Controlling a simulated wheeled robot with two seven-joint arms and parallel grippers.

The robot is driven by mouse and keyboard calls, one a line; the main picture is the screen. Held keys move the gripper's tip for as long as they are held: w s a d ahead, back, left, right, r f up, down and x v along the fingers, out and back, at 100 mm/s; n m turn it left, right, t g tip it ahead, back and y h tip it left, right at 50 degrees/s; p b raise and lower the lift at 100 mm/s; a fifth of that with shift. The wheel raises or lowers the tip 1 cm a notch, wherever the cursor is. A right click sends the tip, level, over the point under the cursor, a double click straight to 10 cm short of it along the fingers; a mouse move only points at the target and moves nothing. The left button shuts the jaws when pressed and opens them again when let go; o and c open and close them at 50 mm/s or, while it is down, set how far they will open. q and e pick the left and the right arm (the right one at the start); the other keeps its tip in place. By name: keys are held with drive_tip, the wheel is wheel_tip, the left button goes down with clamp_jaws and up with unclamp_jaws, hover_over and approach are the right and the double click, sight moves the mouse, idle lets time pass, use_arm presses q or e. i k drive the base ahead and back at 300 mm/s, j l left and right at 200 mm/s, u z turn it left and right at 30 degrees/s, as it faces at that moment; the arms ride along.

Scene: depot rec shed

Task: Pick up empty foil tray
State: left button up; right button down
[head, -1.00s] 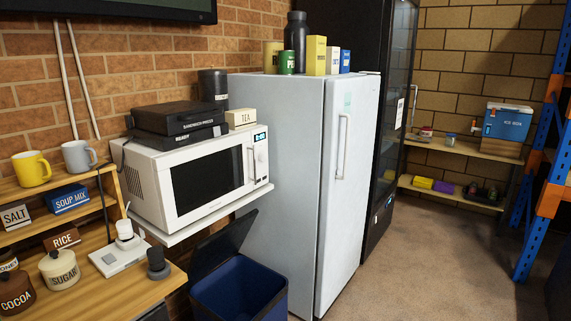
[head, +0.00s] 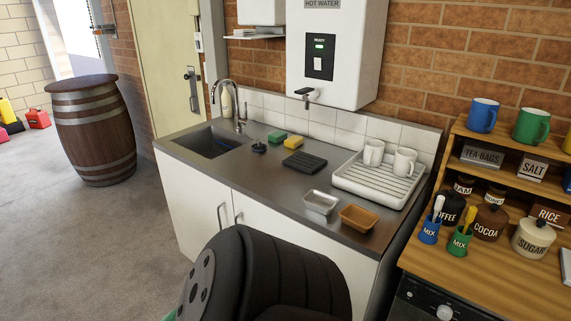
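A small silver foil tray (head: 321,202) sits on the dark counter (head: 283,189) near its front edge, and it looks empty. A brown tray (head: 360,217) of similar shape sits just to its right, apart from it. Neither of my grippers shows in the head view.
A white draining rack (head: 380,182) with two white mugs stands behind the trays. A black ribbed mat (head: 304,163), sponges and a sink (head: 208,143) lie to the left. A barrel (head: 92,130) stands far left.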

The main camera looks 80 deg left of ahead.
sight(323, 202)
drive_tip(key=u, duration=2.3)
